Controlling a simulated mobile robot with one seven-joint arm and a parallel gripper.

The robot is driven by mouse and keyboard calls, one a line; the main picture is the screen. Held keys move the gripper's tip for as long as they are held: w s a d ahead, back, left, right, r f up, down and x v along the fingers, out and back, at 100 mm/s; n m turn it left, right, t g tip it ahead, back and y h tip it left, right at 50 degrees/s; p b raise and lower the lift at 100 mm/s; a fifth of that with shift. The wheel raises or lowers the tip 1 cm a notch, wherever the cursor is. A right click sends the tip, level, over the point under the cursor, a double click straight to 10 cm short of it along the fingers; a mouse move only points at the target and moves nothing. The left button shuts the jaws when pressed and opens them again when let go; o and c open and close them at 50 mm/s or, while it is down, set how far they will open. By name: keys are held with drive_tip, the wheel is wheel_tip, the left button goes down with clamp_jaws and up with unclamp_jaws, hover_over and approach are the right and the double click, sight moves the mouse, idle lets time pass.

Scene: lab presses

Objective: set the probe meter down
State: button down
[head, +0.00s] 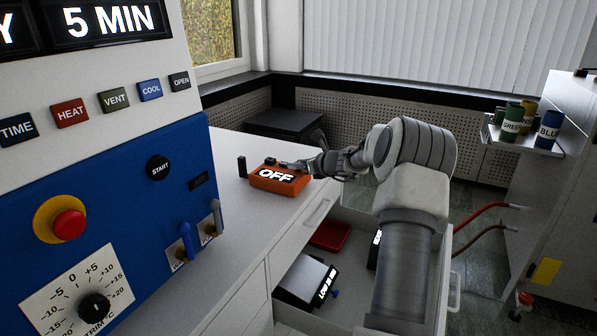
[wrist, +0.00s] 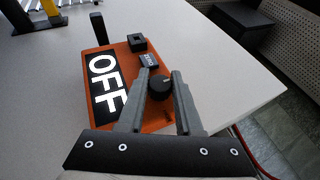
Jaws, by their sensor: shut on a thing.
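The probe meter (head: 272,184) is an orange box with a lit OFF display, at the worktop's far end in the head view. In the wrist view the meter (wrist: 151,119) fills the middle, with a black knob and small sockets on top. My gripper (head: 289,166) reaches in from the right over the meter. In the wrist view my gripper's fingers (wrist: 164,76) stand either side of the knob, shut on the meter there. The meter looks level on or just above the worktop; I cannot tell if it touches. Its underside is hidden.
The pale worktop (head: 229,224) has free room around the meter. A small black upright block (head: 242,167) stands just left of it. The blue press panel (head: 120,215) is at the left. An open drawer (head: 303,316) below holds a grey box and a red tray.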

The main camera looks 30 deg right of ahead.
drive_tip(key=shift+f, duration=0.25)
drive_tip(key=c, duration=0.6)
unclamp_jaws()
drive_tip(key=shift+f, duration=0.1)
drive_tip(key=shift+s+d+r, duration=0.1)
drive_tip(key=shift+s+r, duration=0.25)
drive_tip(key=p+v, duration=0.2)
drive_tip(key=v, duration=0.9)
drive_tip(key=shift+s, duration=0.2)
